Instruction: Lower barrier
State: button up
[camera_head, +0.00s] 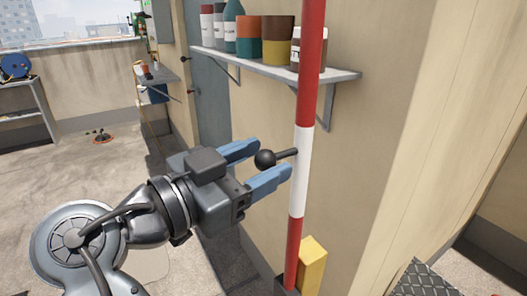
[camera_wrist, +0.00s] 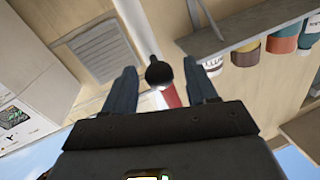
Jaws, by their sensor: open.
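The barrier (camera_head: 299,170) is a red and white striped pole that stands upright in the head view, close to the wall corner. A black ball knob (camera_head: 264,159) on a short dark stem sticks out from its white band towards my gripper. My gripper (camera_head: 268,161) is open, with its blue fingers on either side of the knob. In the wrist view the knob (camera_wrist: 159,74) sits between the fingertips (camera_wrist: 161,80), with a gap visible on both sides. Part of the barrier's red and white pole (camera_wrist: 170,97) shows behind the knob there.
A yellow block (camera_head: 312,265) stands at the foot of the barrier. A wall shelf (camera_head: 345,76) with several pots and bottles is just behind the pole. A grey shelf unit (camera_head: 25,115) is at the far left. Open floor lies to the left.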

jog(key=shift+w+d, duration=0.4)
jog(key=shift+d, duration=0.05)
grip_shut()
dwell(0.3)
